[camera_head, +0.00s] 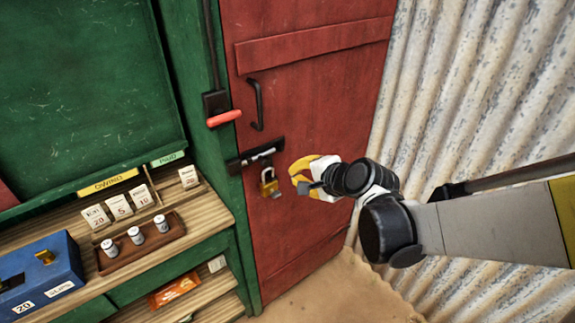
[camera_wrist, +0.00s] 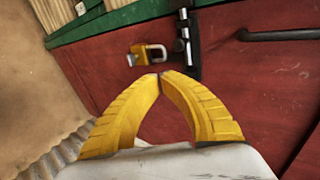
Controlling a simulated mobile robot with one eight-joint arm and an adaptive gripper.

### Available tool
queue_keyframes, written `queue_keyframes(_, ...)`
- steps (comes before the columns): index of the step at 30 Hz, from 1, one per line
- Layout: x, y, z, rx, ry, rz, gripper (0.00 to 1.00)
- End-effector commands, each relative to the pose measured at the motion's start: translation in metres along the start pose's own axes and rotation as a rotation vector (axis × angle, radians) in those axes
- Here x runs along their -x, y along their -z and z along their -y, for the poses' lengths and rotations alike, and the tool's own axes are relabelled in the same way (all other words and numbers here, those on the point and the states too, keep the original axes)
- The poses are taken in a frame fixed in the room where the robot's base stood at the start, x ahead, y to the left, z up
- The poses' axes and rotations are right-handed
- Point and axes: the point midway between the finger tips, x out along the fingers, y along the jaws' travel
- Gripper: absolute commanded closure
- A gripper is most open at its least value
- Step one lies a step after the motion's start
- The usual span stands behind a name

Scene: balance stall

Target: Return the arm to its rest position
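My arm reaches in from the right in the head view, with my gripper (camera_head: 294,178) held in front of the red door (camera_head: 315,110). In the wrist view the yellow fingertips of my gripper (camera_wrist: 162,75) come together, with nothing seen between them. A brass padlock (camera_head: 268,183) hangs at the door's black bolt, to the left of my gripper. The padlock also shows in the wrist view (camera_wrist: 155,54), just beyond the fingertips and apart from them as far as I can tell.
A black door handle (camera_head: 256,104) and a red-gripped lever (camera_head: 224,118) are above the bolt. At left, a wooden counter (camera_head: 195,215) holds a blue box (camera_head: 38,277), a brown tray with small weights and several cards. Corrugated metal (camera_head: 440,100) stands on the right, behind my arm.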

Motion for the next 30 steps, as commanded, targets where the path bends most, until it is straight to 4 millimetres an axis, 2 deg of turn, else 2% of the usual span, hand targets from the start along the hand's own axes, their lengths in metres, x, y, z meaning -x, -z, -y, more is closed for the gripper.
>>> queue_keyframes(4,0.011,0.0,0.001,-0.001,0.001,0.0,1.0)
queue_keyframes(20,0.015,0.0,-0.001,0.016,-0.005,-0.003,1.0)
queue_keyframes(23,0.029,0.001,-0.004,0.095,-0.035,-0.017,1.0)
queue_keyframes(25,0.047,0.001,-0.011,0.2,-0.076,-0.032,1.0)
queue_keyframes(30,0.109,0.004,-0.041,0.557,-0.232,-0.064,1.0)
